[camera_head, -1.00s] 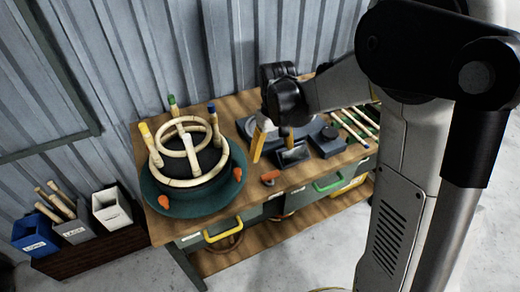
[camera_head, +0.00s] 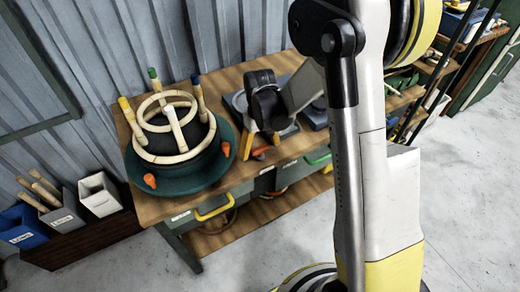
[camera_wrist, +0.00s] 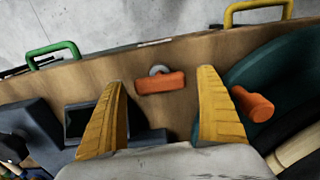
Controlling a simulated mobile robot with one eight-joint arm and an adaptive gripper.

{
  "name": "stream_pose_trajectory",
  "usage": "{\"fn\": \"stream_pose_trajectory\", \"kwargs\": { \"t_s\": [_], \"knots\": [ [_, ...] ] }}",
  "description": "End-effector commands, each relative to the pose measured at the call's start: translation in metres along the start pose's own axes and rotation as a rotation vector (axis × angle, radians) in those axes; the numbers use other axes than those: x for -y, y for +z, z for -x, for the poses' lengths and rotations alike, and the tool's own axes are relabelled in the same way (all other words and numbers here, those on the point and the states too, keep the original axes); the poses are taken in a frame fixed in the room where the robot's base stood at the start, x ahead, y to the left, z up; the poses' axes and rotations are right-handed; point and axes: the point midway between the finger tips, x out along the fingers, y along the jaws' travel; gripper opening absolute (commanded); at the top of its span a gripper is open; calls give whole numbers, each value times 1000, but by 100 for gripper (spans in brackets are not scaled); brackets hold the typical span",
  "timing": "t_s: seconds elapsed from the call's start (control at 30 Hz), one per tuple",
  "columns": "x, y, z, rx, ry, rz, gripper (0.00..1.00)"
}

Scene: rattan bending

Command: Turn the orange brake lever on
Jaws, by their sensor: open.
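The orange brake lever (camera_wrist: 160,83) is a short orange bar beside a round grey pivot on the wooden table's front edge. In the wrist view it lies crosswise between the fingers' tips, with a gap on both sides. My gripper (camera_wrist: 161,84) is open, its two yellow fingers apart and holding nothing. In the head view my gripper (camera_head: 259,147) is low over the table's front, right of the turntable. There the lever is mostly hidden or hard to tell from the fingers.
A dark green turntable (camera_head: 214,176) with orange knobs (camera_head: 150,181) bears a rattan ring frame (camera_head: 160,157). One knob (camera_wrist: 252,104) is close to the right finger. Dark tool blocks (camera_wrist: 90,120) lie left of the gripper. Yellow (camera_head: 214,210) and green drawer handles (camera_wrist: 53,52) jut from the front.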

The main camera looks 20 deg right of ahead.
Motion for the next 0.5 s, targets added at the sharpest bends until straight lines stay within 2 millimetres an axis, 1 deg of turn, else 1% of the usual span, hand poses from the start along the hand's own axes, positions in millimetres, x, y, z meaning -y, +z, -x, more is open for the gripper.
{"fn": "stream_pose_trajectory", "kwargs": {
  "t_s": [0.17, 0.27, 0.3, 0.33, 0.37, 0.5],
  "knots": [
    [0, 0, 0, 0, 0, 0, 85],
    [0, 0, 0, 0, 0, 0, 58],
    [0, 0, 0, 0, 0, 0, 46],
    [0, 0, 0, 0, 0, 0, 36],
    [0, 0, 0, 0, 0, 0, 32],
    [0, 0, 1, 0, 0, -2, 31]
  ]
}}
